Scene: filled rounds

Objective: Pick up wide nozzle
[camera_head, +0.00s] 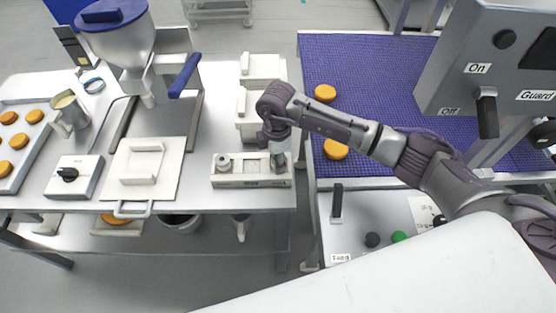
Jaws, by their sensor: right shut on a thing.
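A light nozzle rack (250,183) stands at the right front of the left worktable. A short grey nozzle (223,162) sits in its left end. My right gripper (277,146) points down over the right end of the rack. It is shut on a grey metal nozzle (278,162), which is partly hidden by the fingers. I cannot tell whether this nozzle is clear of the rack or whether it is the wider one. My left gripper is out of view.
Behind the rack stand pale lidded containers (246,128). Orange rounds (325,93) lie on the blue conveyor (370,75), beside the guard panel (490,60).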

